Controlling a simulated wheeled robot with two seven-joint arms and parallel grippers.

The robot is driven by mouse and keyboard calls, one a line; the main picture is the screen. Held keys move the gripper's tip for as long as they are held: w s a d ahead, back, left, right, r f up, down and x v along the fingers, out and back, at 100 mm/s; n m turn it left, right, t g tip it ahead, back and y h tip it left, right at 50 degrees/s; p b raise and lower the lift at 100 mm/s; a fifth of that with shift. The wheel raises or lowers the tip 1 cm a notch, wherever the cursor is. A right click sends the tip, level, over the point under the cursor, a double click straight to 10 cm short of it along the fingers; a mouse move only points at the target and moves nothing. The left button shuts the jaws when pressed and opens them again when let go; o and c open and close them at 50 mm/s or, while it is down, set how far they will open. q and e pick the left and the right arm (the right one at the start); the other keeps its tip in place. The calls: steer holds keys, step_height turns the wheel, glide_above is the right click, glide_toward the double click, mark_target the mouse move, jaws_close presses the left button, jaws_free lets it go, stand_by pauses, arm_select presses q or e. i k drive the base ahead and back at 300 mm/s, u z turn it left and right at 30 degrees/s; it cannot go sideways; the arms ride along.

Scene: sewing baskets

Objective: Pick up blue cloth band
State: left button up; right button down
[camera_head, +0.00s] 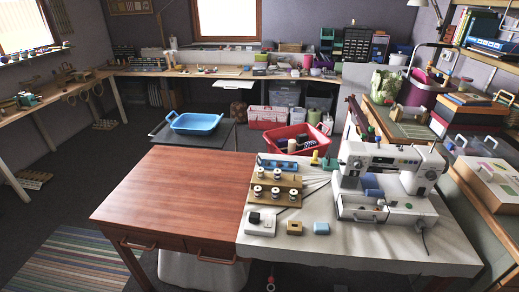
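No blue cloth band can be told for sure at this size. A small blue piece (321,228) lies on the white cloth at the front of the table, right of a small tan block (294,228). A larger blue piece (371,186) shows at the white sewing machine (388,170), under its arm. A blue holder (277,165) with small items stands behind the wooden thread rack (274,189). Neither of my grippers can be made out in the head view.
The brown table top (175,195) is bare on the left. A white box (261,223) sits by the thread rack. Behind the table are a red basket (299,140) and a blue tub (195,122). Shelving crowds the right; open floor lies left.

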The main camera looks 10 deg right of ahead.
mark_target(371, 188)
steer(key=z, duration=1.8)
steer(key=k, duration=1.3)
steer(key=z, duration=1.1)
steer(key=i, duration=2.95)
steer(key=u, duration=1)
steer(key=i, duration=0.8)
steer(key=u, duration=1.35)
steer(key=i, duration=0.4)
steer(key=u, duration=0.25)
